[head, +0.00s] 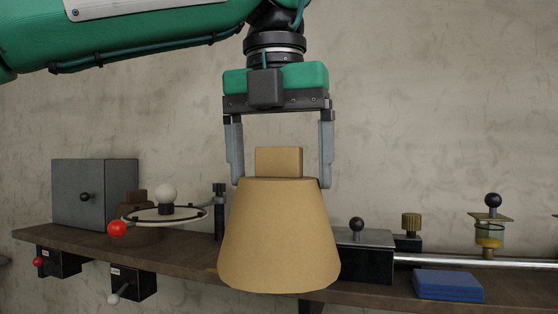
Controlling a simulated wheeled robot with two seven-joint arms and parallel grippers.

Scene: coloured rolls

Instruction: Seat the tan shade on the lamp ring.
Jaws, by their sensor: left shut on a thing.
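The tan shade (280,238) is a wide cone, narrow at the top, with a tan block on its top. My left gripper (280,184) points down from above, its two fingers spread across the shade's upper edge and shut on it. The shade is upright in front of the shelf, and its lower edge hides part of the shelf. The lamp ring (133,219) is a pale ring with dark parts, left of the shade, around a white bulb (167,191) on a brown base. The ring carries no shade. My right gripper is not in view.
The brown shelf (190,262) holds a grey box (80,192) at left, a dark post (219,205), a black-and-grey device (365,252), a metal rod (440,262) and a blue block (448,285). A red ball (117,229) sits by the ring. Two levered boxes hang in front.

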